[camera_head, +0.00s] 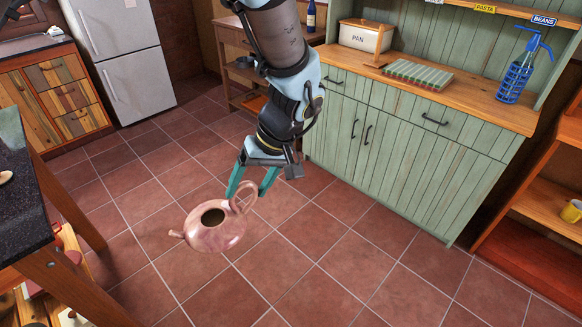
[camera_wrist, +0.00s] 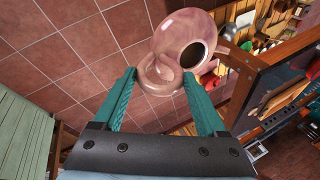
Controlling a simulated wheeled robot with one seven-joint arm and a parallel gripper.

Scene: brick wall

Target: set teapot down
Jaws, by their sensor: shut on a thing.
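A pinkish copper teapot (camera_head: 217,233) hangs over the tiled floor in the head view, its dark round opening facing up and its spout to the left. My gripper (camera_head: 254,190) is above and right of its body, with teal fingers shut on the handle. In the wrist view the teapot (camera_wrist: 183,42) is beyond the fingertips, and the looped handle lies between the fingers of my gripper (camera_wrist: 158,85). No lid shows on the teapot. In the head view, one finger is partly behind the handle.
A dark-topped table (camera_head: 30,190) is at left. A fridge (camera_head: 118,55) stands behind. The floor between is clear.

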